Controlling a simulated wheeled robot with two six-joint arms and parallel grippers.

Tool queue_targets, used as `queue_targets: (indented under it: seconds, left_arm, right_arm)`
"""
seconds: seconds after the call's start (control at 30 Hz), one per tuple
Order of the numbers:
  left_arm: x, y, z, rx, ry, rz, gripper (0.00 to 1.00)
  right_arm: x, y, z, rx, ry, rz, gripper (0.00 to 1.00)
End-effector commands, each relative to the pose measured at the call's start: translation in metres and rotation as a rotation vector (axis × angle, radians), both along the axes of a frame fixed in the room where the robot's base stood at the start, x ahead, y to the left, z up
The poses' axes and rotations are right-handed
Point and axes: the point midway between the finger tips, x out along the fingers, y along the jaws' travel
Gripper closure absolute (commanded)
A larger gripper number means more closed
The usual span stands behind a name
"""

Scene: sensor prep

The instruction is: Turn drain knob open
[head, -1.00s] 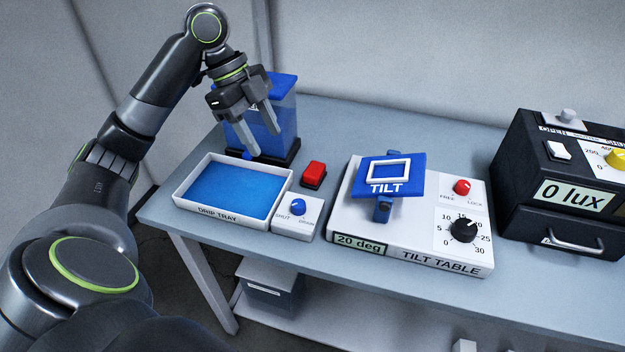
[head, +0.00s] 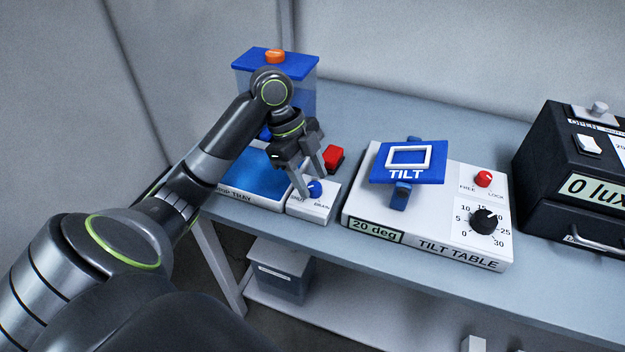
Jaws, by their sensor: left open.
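The blue drain knob (head: 315,189) sits on a small white block (head: 322,207) marked SHUT and DRAIN, at the front right corner of the drip tray. My left gripper (head: 315,190) is open, with its fingers pointing down at the knob. One finger shows to the left of the knob and the other behind it. I cannot tell whether they touch it. The drip tray (head: 256,200) holds blue liquid and is partly hidden by my left arm. My right gripper is not in view.
A red button (head: 333,157) stands just behind the knob block. The tilt table (head: 420,245) with its blue plate (head: 407,165) is close on the right. A blue-lidded tank (head: 262,66) with an orange knob stands behind my arm. A black lux box (head: 560,165) is at far right.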

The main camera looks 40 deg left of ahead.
Motion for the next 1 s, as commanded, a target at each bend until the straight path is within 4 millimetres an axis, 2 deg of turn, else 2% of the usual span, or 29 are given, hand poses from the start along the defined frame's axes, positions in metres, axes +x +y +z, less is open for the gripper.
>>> queue_targets:
  seconds: [0.17,0.47,0.8,1.0]
  left_arm:
    - [0.0004,-0.0049,-0.0117,-0.001,0.001,0.0,0.5]
    - [0.0006,-0.0052,-0.013,0.0,0.0,0.0,0.5]
    - [0.0007,-0.0052,-0.0126,0.0,0.0,0.0,0.95]
    - [0.0007,-0.0052,-0.0116,0.001,-0.001,0.011,0.95]
  right_arm:
    - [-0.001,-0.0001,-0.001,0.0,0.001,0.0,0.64]
    - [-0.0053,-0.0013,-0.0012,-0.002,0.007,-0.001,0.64]
    - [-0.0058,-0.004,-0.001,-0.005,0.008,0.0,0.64]
    - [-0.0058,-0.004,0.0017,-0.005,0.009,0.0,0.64]
